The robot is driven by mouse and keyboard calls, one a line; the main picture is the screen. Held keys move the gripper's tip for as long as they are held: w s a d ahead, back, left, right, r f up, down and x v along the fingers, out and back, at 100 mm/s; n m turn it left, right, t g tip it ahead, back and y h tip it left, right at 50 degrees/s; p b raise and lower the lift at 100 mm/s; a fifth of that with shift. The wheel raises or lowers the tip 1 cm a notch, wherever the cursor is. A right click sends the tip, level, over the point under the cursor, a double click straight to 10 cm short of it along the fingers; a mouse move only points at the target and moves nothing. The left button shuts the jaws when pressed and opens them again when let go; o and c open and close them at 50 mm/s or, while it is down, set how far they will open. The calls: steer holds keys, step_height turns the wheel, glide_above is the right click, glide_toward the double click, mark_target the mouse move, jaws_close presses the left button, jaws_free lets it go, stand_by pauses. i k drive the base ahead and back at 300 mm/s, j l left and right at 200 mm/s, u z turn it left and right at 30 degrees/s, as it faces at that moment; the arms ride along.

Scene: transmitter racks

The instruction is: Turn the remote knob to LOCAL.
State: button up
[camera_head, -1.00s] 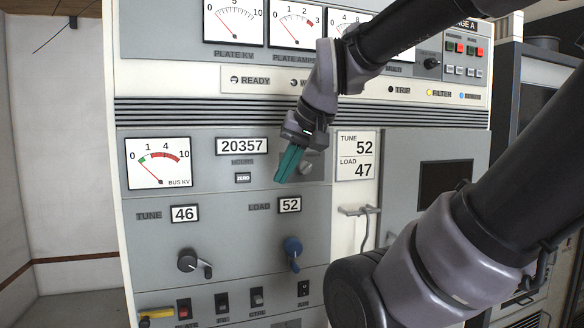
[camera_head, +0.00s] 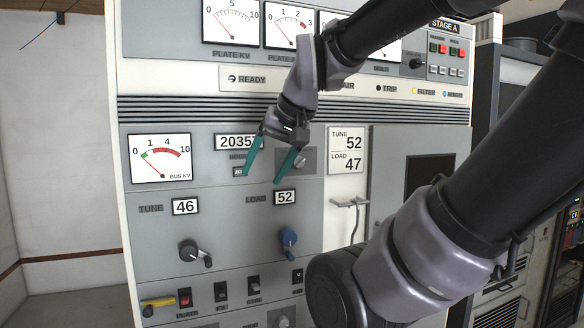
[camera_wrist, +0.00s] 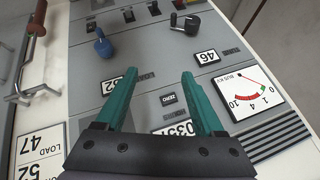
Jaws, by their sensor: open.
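My gripper (camera_head: 263,178) is open and empty in front of the panel, its teal fingers pointing down beside the hours counter (camera_head: 236,142). In the wrist view, which sees the panel upside down, the open fingers (camera_wrist: 158,76) frame the ZERO button (camera_wrist: 168,99), and the small grey knob does not show.
Below are a black TUNE knob (camera_head: 194,252), a blue LOAD knob (camera_head: 288,240) and a row of switches (camera_head: 221,292). A yellow handle (camera_head: 158,302) is at lower left. A metal hook handle (camera_head: 350,203) sticks out on the right. The bus meter (camera_head: 160,158) is left.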

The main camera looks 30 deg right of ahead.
mark_target(299, 162)
steer(key=k+j+u, duration=0.1)
steer(key=k+j, duration=0.25)
steer(key=k+j+u, duration=0.1)
steer(key=k+j, duration=0.25)
steer(key=j, duration=0.25)
